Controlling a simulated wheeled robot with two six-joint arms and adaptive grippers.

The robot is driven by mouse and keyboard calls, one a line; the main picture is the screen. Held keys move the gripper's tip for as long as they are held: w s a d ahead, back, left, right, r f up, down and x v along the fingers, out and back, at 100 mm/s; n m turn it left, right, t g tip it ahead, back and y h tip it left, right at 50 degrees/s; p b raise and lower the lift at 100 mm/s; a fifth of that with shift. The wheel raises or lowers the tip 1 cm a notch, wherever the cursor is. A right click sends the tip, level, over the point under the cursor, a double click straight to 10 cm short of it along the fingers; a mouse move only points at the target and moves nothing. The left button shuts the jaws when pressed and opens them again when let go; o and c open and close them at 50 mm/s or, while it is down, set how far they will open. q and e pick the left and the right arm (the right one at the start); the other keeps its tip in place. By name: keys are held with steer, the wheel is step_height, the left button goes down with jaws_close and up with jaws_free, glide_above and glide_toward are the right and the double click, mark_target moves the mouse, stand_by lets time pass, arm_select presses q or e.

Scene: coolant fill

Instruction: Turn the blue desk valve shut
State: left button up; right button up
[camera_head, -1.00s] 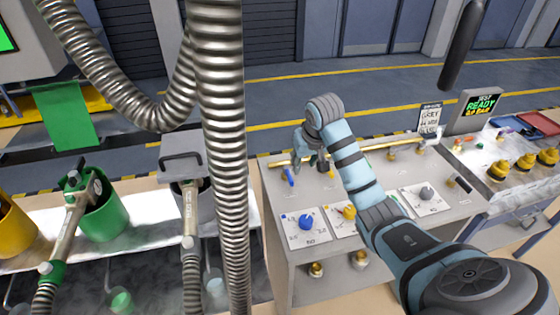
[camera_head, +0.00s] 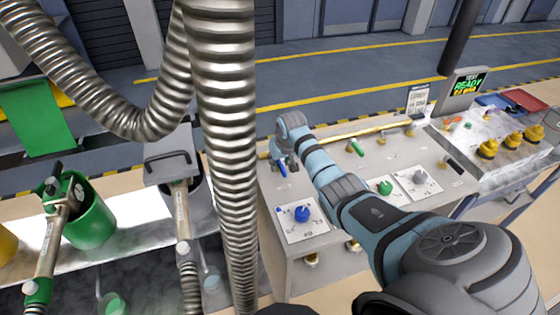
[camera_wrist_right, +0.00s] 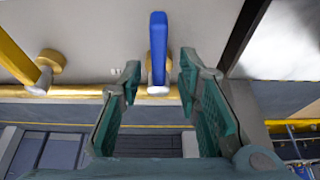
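The blue desk valve (camera_head: 282,169) has a blue lever handle on the grey desk, by the brass pipe at the desk's back left. In the right wrist view the blue lever (camera_wrist_right: 158,45) stands across the line of the brass pipe. My right gripper (camera_head: 284,157) is at the lever. In the wrist view its two green-padded fingers (camera_wrist_right: 158,78) are apart, one on each side of the lever, with gaps showing on both sides. I cannot tell whether the fingertips are deep enough to surround it. My left gripper is not in view.
A blue knob (camera_head: 302,214) sits on a white plate in front. A green lever (camera_head: 355,147), green knob (camera_head: 384,187) and grey knob (camera_head: 420,177) are to the right. A yellow lever (camera_wrist_right: 18,62) is beside the blue one. A ribbed hose (camera_head: 231,150) hangs left of the desk.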

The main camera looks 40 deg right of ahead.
steer(key=shift+s+r, duration=0.15)
steer(key=shift+s, duration=0.15)
steer(key=shift+a, duration=0.1)
jaws_close()
steer(key=shift+b, duration=0.4)
